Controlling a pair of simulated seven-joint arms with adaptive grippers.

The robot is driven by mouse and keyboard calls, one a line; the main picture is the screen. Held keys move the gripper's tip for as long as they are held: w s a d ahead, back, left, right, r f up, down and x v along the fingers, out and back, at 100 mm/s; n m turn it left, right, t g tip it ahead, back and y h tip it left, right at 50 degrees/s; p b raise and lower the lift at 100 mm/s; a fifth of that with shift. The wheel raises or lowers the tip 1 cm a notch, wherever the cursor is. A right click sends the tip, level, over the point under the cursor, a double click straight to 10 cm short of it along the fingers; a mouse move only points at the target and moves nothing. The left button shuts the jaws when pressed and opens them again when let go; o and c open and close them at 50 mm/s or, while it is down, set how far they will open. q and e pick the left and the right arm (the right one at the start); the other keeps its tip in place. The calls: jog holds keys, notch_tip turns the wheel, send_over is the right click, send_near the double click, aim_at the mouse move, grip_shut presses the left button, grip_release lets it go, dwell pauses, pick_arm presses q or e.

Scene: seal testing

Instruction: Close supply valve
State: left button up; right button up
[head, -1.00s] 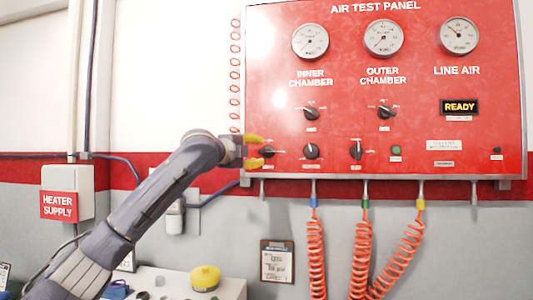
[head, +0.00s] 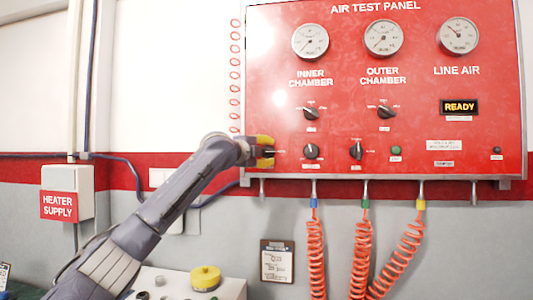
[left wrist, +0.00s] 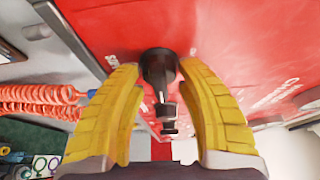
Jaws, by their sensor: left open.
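The red air test panel (head: 430,110) hangs on the wall with several black knobs. My left gripper (head: 265,151) is open at the leftmost knob of the lower row, and its yellow fingers largely cover that knob in the head view. In the left wrist view a black knob (left wrist: 159,68) sits between the two open fingertips of my left gripper (left wrist: 158,78), with a small gap visible at each side. The knob labels are too small to read, so I cannot tell which one is marked as supply valve. My right gripper is not in view.
Other lower knobs (head: 311,151) and (head: 356,150) stand to the right. Coiled orange hoses (head: 316,250) hang below the panel. A heater supply box (head: 67,190) is on the wall at left. A yellow-topped item (head: 205,278) stands on the bench below.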

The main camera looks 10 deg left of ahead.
pick_arm(q)
jog(key=shift+c, duration=0.5)
grip_shut()
